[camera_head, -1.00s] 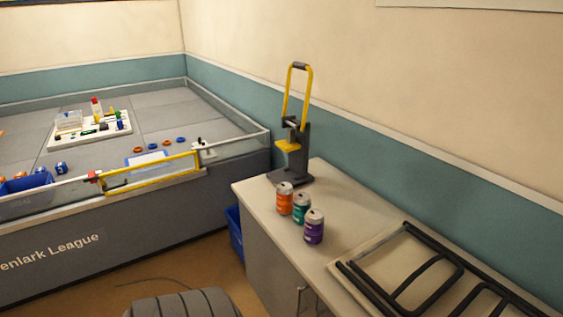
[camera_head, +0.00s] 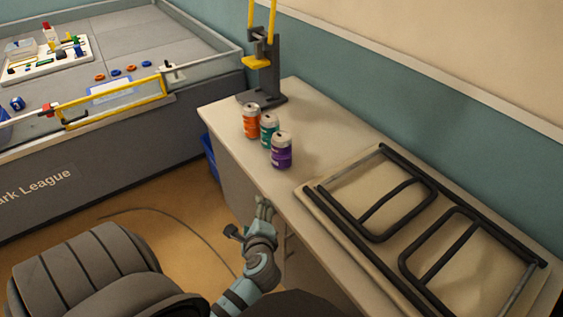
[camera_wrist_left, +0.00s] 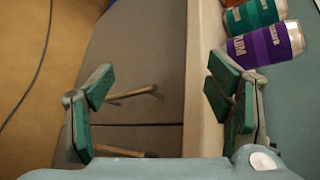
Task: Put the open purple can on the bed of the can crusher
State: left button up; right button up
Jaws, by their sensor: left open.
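The purple can (camera_head: 281,153) stands upright on the cabinet top, nearest of three cans in a row. It also shows at the upper right of the left wrist view (camera_wrist_left: 262,46). The can crusher (camera_head: 268,82) stands at the cabinet's far end, with a dark base, a yellow block and a yellow handle cut off by the picture's top edge. My left gripper (camera_head: 248,218) is open and empty beside the cabinet's front edge, below and short of the purple can. In the left wrist view, its fingers (camera_wrist_left: 160,100) are spread before the cabinet front. My right gripper is out of view.
An orange can (camera_head: 251,121) and a teal can (camera_head: 269,130) stand close behind the purple can. A folded black-framed item (camera_head: 400,215) lies on the right of the cabinet top (camera_head: 225,112). A dark chair (camera_head: 85,275) is at lower left.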

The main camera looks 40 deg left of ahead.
pick_arm(q)
notch_tip(320, 180, up, 4)
jog(key=w+m+t+y, duration=0.1)
jog(key=w+m+y, duration=0.1)
jog(key=w+m, duration=0.15)
jog(key=m+t, duration=0.4)
jog(key=m, duration=0.6)
send_near(282, 150)
jog(key=b+x, duration=0.2)
jog(key=x, duration=1)
jog(key=shift+w+a+f+b, duration=0.1)
jog(key=shift+w+a+b, duration=0.15)
jog(key=shift+w+b, duration=0.1)
jog(key=shift+a, duration=0.1)
jog(key=shift+c, duration=1.1)
jog(key=c, duration=0.7)
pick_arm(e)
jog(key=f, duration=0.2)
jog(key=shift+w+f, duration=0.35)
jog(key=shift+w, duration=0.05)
